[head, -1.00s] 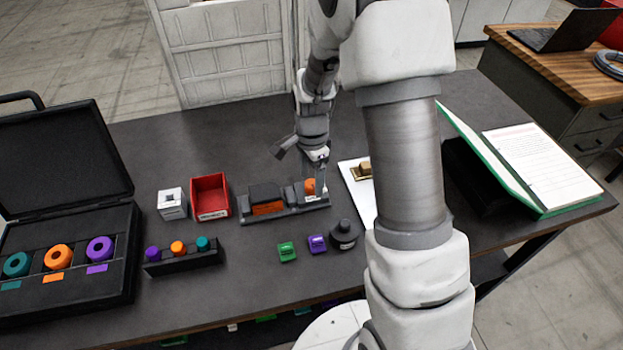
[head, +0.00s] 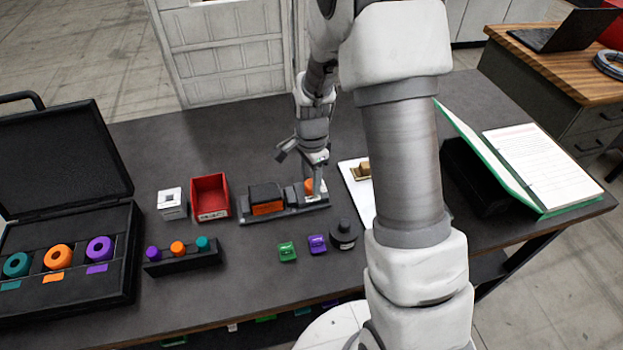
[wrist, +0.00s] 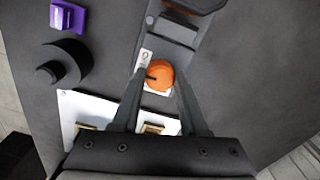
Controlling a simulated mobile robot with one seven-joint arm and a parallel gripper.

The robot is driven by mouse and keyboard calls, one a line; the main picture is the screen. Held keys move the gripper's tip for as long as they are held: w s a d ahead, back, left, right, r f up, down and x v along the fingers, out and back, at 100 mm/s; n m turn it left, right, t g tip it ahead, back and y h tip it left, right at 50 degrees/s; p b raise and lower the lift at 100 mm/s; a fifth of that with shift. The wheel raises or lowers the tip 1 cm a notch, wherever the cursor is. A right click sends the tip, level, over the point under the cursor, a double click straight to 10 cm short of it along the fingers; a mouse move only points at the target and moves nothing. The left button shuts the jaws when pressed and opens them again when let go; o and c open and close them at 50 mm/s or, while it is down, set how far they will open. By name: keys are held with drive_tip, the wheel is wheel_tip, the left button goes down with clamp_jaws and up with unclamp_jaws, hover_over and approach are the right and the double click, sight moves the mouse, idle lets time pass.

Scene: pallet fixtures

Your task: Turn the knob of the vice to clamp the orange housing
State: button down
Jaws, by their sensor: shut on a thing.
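The dark grey vice (head: 290,212) lies on the table in the head view, with the orange housing (head: 267,208) between its jaws. Its orange knob (head: 309,186) is at the right end, on a pale plate. In the wrist view the round knob (wrist: 159,75) has a dark pointer mark toward its left side. My gripper (wrist: 161,78) points down over the knob, with one finger on each side, shut on it. The vice (wrist: 178,30) runs up out of that view, and only a sliver of the housing (wrist: 188,6) shows at the top edge.
A red bin (head: 210,214) and a white block (head: 171,204) stand left of the vice. Green (head: 287,251) and purple (head: 317,244) blocks and a dark round piece (head: 344,234) lie in front. A white sheet (head: 352,190) with brass pieces lies close on the right.

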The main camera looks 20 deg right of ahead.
drive_tip(key=n+b, duration=0.1)
drive_tip(key=n, duration=0.3)
drive_tip(key=shift+n+b, duration=0.3)
drive_tip(key=shift+n, duration=0.1)
drive_tip(key=n+b, duration=0.1)
drive_tip(key=n, duration=0.3)
drive_tip(key=shift+n, duration=0.3)
drive_tip(key=n, duration=0.4)
drive_tip(key=shift+n, duration=2.2)
drive_tip(key=shift+c, duration=2.2)
unclamp_jaws()
